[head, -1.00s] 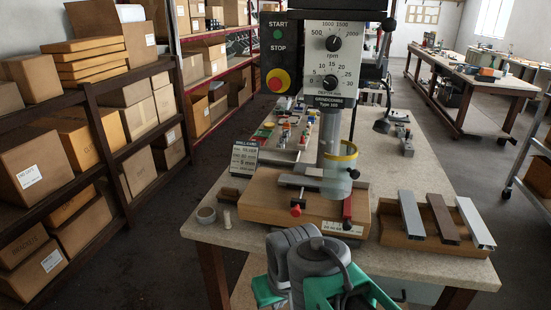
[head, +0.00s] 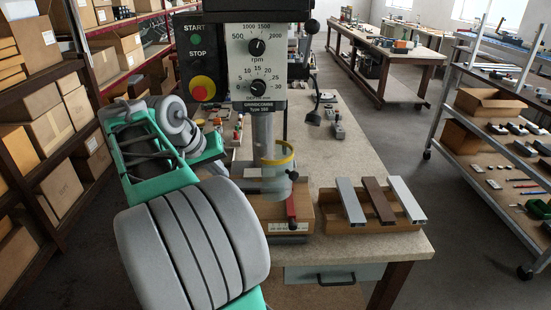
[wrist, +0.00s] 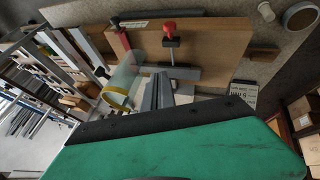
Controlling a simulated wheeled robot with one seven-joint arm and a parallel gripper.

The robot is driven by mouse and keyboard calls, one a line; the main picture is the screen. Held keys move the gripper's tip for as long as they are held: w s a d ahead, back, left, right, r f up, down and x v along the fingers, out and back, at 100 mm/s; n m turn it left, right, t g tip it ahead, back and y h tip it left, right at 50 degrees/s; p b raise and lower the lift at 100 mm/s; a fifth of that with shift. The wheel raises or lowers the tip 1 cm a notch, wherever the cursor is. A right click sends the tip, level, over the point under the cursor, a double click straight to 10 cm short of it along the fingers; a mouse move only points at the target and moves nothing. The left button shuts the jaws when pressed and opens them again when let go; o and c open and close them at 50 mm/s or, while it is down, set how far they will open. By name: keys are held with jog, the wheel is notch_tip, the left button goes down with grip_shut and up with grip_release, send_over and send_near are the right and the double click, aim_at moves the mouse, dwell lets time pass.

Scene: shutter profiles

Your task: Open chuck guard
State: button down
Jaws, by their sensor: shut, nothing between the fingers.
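The chuck guard is a clear cylinder (head: 276,182) with a yellow ring (head: 291,158) at its top, hanging below the drill press head (head: 257,65). It also shows left of centre in the wrist view (wrist: 123,77), with the yellow ring (wrist: 116,100) towards the camera. My gripper (wrist: 158,77) shows as two narrow grey fingers close together, shut and empty, just right of the guard in that picture. Any contact with the guard cannot be made out. In the head view my large grey and green arm stands at the left and my fingertips are hidden.
A wooden base board (wrist: 210,48) with a red-knobbed clamp (wrist: 170,30) lies under the guard. A wooden tray (head: 345,222) with three profiles stands to its right on the bench (head: 370,150). Shelves of boxes stand left, and a metal rack (head: 463,110) right.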

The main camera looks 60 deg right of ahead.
aim_at(285, 173)
jog(key=s+d+r+m+g, duration=0.3)
jog(key=s+d+m, duration=0.1)
jog(key=s+d, duration=0.4)
jog(key=x, duration=0.9)
jog(key=shift+s+f+b, duration=0.2)
jog(key=shift+f+b, duration=0.05)
jog(key=shift+b, duration=0.15)
jog(key=shift+s+a, duration=0.1)
jog(key=shift+a, duration=0.05)
